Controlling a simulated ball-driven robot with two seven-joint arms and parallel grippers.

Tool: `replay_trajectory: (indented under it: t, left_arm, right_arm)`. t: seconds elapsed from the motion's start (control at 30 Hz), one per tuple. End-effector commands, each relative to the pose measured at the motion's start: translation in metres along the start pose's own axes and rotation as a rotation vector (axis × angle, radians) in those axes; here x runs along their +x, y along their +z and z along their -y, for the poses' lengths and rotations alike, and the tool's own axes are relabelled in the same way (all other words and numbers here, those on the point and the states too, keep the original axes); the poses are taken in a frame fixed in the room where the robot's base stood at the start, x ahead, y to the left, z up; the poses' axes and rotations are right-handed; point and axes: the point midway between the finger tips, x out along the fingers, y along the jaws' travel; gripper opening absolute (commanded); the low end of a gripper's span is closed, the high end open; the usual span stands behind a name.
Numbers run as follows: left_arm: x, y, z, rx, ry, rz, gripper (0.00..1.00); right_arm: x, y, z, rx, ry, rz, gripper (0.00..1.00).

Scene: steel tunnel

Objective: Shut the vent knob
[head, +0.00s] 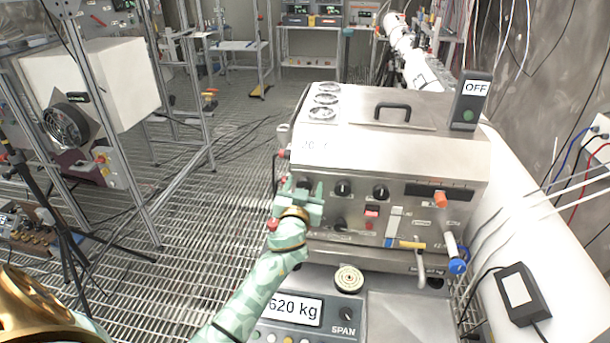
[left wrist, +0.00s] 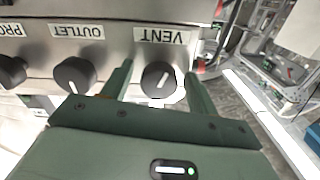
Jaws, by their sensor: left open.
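The vent knob (left wrist: 160,80) is a round black knob with a white pointer line, below an upside-down VENT label (left wrist: 160,36) on a steel panel in the left wrist view. The pointer line is slightly tilted. My left gripper (left wrist: 159,72) is open, with one finger on each side of the knob; I cannot tell if either touches it. In the head view my left gripper (head: 299,189) is at the left end of the steel machine's front panel (head: 420,212) and mostly hides the vent knob. My right gripper is not in view.
The black outlet knob (left wrist: 75,75) is close beside the left finger in the wrist view. The machine front also carries an orange knob (head: 441,200) and a blue-ended handle (head: 456,252). A scale display (head: 295,309) is below. Open grating floor (head: 225,200) lies to the left.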

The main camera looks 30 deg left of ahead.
Motion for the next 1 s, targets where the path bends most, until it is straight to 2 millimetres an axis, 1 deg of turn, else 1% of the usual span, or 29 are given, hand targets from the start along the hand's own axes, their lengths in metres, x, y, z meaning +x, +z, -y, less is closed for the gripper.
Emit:
replay_trajectory:
  t: [0.33,0.37,0.4,0.47,0.5,0.77,1.0]
  left_arm:
    - [-0.0012,0.0002,-0.0011,0.0,-0.001,0.001,0.59]
    - [-0.0011,0.0002,-0.0011,0.0,-0.001,0.001,0.54]
    - [-0.0011,0.0002,-0.0011,0.0,-0.001,0.001,0.43]
    - [-0.0011,0.0002,-0.0011,0.0,-0.001,0.001,0.26]
    - [-0.0011,0.0002,-0.0011,0.0,-0.001,0.001,0.15]
    - [-0.001,0.0004,-0.001,0.01,-0.001,0.001,0.15]
    - [-0.001,0.0006,-0.0008,0.098,-0.001,0.001,0.15]
  right_arm:
    - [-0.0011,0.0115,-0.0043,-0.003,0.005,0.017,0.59]
    - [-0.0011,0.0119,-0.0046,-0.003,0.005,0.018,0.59]
    - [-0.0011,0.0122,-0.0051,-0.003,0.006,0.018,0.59]
    - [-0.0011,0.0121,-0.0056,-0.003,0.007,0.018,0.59]
    - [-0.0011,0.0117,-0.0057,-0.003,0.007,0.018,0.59]
    - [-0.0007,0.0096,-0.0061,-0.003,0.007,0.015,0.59]
    - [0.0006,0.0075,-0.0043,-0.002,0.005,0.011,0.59]
